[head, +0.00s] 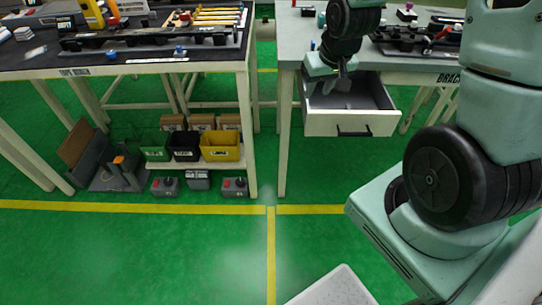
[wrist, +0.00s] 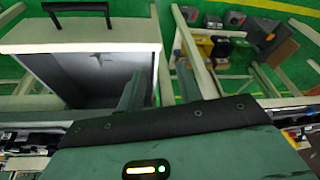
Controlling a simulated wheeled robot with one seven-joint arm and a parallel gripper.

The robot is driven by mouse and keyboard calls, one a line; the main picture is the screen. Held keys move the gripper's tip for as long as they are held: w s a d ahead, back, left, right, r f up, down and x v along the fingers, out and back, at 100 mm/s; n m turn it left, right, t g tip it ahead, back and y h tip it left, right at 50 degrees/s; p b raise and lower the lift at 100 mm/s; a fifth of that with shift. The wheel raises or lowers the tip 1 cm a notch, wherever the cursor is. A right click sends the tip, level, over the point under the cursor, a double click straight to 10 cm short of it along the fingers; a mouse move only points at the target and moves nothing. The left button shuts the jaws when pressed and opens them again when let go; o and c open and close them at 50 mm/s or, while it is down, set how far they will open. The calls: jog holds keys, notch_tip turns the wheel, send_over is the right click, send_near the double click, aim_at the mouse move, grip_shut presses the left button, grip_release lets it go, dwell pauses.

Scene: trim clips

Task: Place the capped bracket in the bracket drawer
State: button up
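The bracket drawer (head: 352,124) is pulled open under the right-hand table, with a pale front, a black handle and a grey inside. It also shows in the wrist view (wrist: 80,35), its inside shaded. My gripper (head: 338,84) is over the drawer's left rear part, pointing down. In the wrist view my gripper (wrist: 160,85) has its two green fingers apart, one against the drawer's inside and the other past its side wall. I see nothing between them. I cannot make out the capped bracket in either view. A small dark mark inside the drawer is too unclear to name.
The right-hand table (head: 296,48) holds a black fixture (head: 405,40) and small parts. The left-hand table (head: 150,67) carries a long black fixture and tools. Bins (head: 221,148) stand on its lower shelf. The green floor between the tables is clear.

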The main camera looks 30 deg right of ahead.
jog(key=s+a+r+n+g+y, duration=0.1)
jog(key=s+a+r+n, duration=0.1)
jog(key=a, duration=0.5)
jog(key=s+a+r+n, duration=0.2)
jog(key=a, duration=0.5)
jog(key=s+a+r+n+g, duration=0.2)
jog(key=s+a+n, duration=0.4)
jog(key=s+a, duration=0.7)
jog(key=s+r, duration=0.1)
jog(key=s, duration=0.1)
jog(key=shift+s+r+g, duration=0.3)
jog(key=shift+r+g, duration=0.05)
jog(key=shift+g, duration=0.05)
jog(key=shift+r+p, duration=0.95)
